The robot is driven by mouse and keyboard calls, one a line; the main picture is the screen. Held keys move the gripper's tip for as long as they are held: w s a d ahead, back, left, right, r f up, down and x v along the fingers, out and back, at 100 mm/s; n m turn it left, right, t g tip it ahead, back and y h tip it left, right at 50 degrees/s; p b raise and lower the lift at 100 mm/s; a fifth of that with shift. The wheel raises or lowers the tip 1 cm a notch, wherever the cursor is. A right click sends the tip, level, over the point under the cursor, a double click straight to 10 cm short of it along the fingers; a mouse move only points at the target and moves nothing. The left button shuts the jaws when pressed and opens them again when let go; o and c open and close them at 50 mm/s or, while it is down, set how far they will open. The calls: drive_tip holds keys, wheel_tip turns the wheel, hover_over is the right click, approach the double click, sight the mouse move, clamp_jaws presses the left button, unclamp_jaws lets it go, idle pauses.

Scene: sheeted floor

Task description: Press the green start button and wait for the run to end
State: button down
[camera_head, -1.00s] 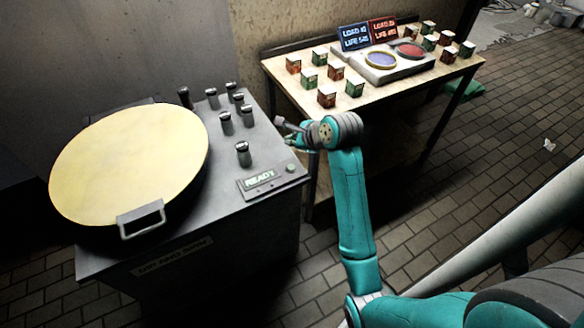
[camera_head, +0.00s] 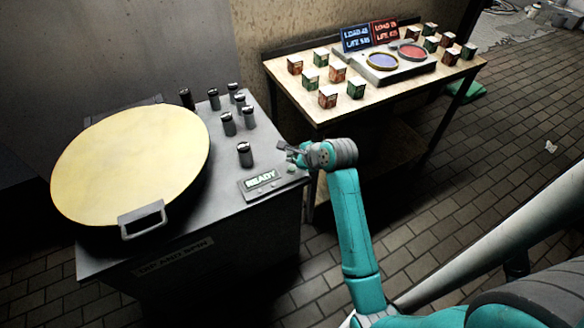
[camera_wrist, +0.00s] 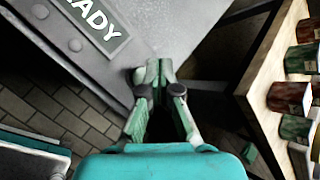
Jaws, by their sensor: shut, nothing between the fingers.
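The grey machine (camera_head: 222,225) stands at the left, and its small display (camera_head: 261,180) reads READY. A small round greenish button (camera_head: 292,169) sits just right of the display, near the panel's right edge. My gripper (camera_head: 289,153) is shut and empty, close above and behind the button in the head view. I cannot tell whether it touches. In the wrist view, my shut fingers (camera_wrist: 160,72) point at the machine's grey top (camera_wrist: 170,25).
The machine bears a large round yellow lid (camera_head: 130,160) with a handle, and several dark canisters (camera_head: 245,154) on its top. A wooden table (camera_head: 320,105) behind holds several small boxes, a two-pan scale (camera_head: 385,68) and two lit screens.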

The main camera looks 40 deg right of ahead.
sight(293, 170)
drive_tip(key=shift+f, duration=0.8)
drive_tip(key=shift+f, duration=0.75)
idle(1.5)
drive_tip(key=shift+r, duration=0.15)
idle(0.3)
drive_tip(key=shift+r, duration=0.65)
drive_tip(key=shift+r, duration=0.1)
drive_tip(key=shift+r, duration=2.45)
